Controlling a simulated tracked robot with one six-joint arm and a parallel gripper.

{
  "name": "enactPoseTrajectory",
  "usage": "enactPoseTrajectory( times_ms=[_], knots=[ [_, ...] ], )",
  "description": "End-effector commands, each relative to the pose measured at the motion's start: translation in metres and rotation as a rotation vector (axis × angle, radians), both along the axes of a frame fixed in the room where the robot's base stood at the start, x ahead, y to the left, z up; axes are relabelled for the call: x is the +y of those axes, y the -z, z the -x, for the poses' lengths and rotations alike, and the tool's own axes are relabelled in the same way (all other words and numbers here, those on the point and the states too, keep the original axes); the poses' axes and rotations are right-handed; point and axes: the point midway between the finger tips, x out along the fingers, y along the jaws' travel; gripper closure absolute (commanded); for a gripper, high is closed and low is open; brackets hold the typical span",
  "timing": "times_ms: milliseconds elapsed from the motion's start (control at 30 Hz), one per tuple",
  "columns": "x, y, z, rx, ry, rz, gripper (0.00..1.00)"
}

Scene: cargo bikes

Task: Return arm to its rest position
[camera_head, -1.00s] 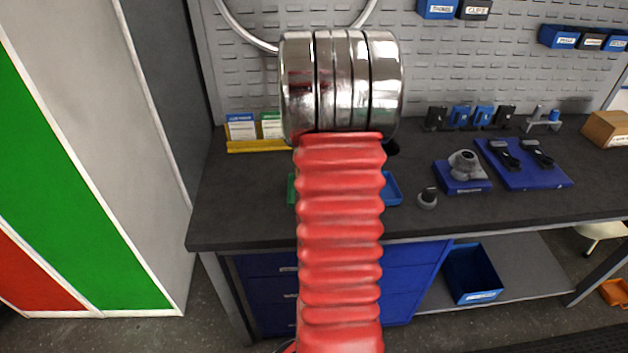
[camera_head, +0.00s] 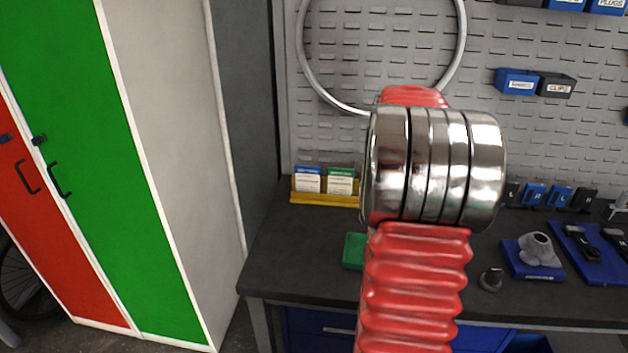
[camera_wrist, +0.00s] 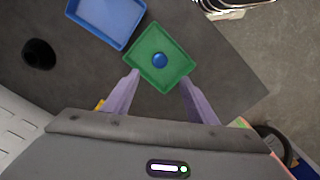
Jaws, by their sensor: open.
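My gripper (camera_wrist: 160,90) shows in the wrist view with its two pale purple fingers spread apart and nothing between them. Below it, on the dark workbench, is a green tray (camera_wrist: 147,76) with a round blue thing (camera_wrist: 160,60) in it. A corner of the green tray also shows in the head view (camera_head: 354,251), left of my red ribbed arm. My arm and its shiny metal joint stand up across the middle of the head view, and my gripper is hidden there.
A blue tray (camera_wrist: 106,18) lies beside the green one. The dark workbench (camera_head: 300,262) also bears a yellow card holder (camera_head: 322,197), a small dark knob (camera_head: 491,279) and a grey part on a blue base (camera_head: 536,256). Green and red lockers (camera_head: 95,160) stand at left. A pegboard (camera_head: 540,130) rises behind.

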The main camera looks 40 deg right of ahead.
Motion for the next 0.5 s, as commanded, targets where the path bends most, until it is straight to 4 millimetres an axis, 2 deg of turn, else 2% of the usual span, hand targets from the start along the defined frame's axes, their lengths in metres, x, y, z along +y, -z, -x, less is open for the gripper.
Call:
enactPoseTrajectory(
  times_ms=[400,500],
  knots=[
    [-0.0023,0.0002,-0.0019,-0.008,0.047,0.009,0.48],
    [-0.0007,0.0096,-0.0006,-0.009,0.102,0.01,0.48]
  ],
)
